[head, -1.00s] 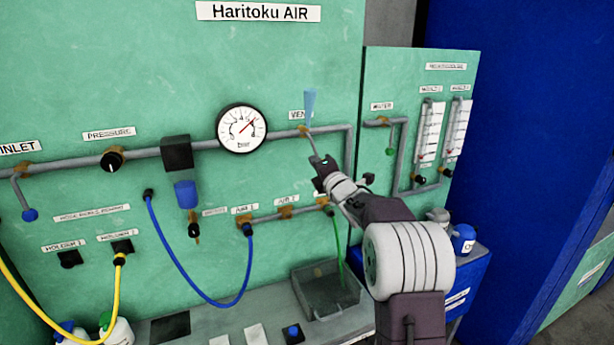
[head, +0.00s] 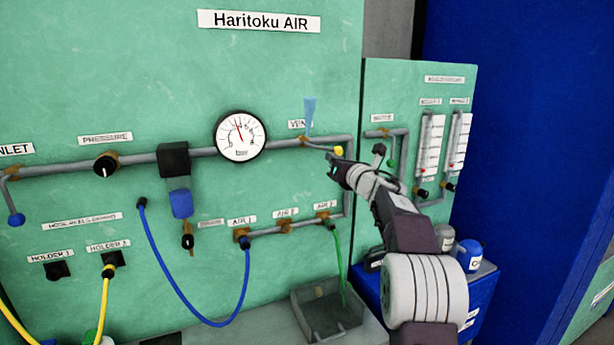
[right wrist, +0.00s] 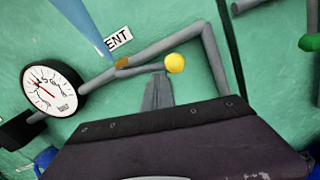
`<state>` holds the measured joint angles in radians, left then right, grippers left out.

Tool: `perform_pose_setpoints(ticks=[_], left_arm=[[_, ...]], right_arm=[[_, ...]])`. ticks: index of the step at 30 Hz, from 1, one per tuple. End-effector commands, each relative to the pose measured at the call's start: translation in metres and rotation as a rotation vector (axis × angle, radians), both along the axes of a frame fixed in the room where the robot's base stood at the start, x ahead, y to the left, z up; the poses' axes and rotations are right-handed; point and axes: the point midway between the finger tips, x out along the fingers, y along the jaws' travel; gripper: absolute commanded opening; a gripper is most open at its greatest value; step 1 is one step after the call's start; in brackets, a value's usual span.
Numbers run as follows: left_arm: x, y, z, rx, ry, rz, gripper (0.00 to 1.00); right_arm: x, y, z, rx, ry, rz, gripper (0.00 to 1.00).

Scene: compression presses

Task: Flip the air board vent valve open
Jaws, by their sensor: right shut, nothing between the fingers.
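The vent valve (head: 305,141) sits on the grey pipe under the VENT label. Its grey lever runs to the right, close along the pipe, and ends in a yellow knob (head: 338,150). In the right wrist view the yellow knob (right wrist: 175,63) and the brass valve body (right wrist: 122,62) show clearly. A pale blue cone (head: 310,113) rises from the valve, wider at the top. My right gripper (head: 333,166) is shut and empty just below the knob. Its fingertips (right wrist: 160,78) show beside the knob and below the lever; I cannot tell whether they touch. My left gripper is out of view.
The pressure gauge (head: 240,136) is left of the valve, its red needle pointing up and slightly left. A side panel with flow meters (head: 430,143) stands to the right. Blue (head: 180,290) and yellow hoses hang lower left. A grey tray (head: 325,312) is below.

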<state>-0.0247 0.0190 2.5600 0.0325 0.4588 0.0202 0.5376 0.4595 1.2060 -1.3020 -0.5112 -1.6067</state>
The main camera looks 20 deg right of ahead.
Motion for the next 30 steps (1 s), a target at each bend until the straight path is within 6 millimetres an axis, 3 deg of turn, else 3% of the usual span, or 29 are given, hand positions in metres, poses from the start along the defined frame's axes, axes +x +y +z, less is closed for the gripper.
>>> perform_pose_setpoints(ticks=[12,30], left_arm=[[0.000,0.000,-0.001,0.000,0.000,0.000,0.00],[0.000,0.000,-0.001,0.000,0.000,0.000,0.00]], right_arm=[[0.000,-0.007,0.016,-0.237,0.006,-0.001,0.00],[0.000,-0.008,0.020,-0.296,0.007,0.000,0.00]])
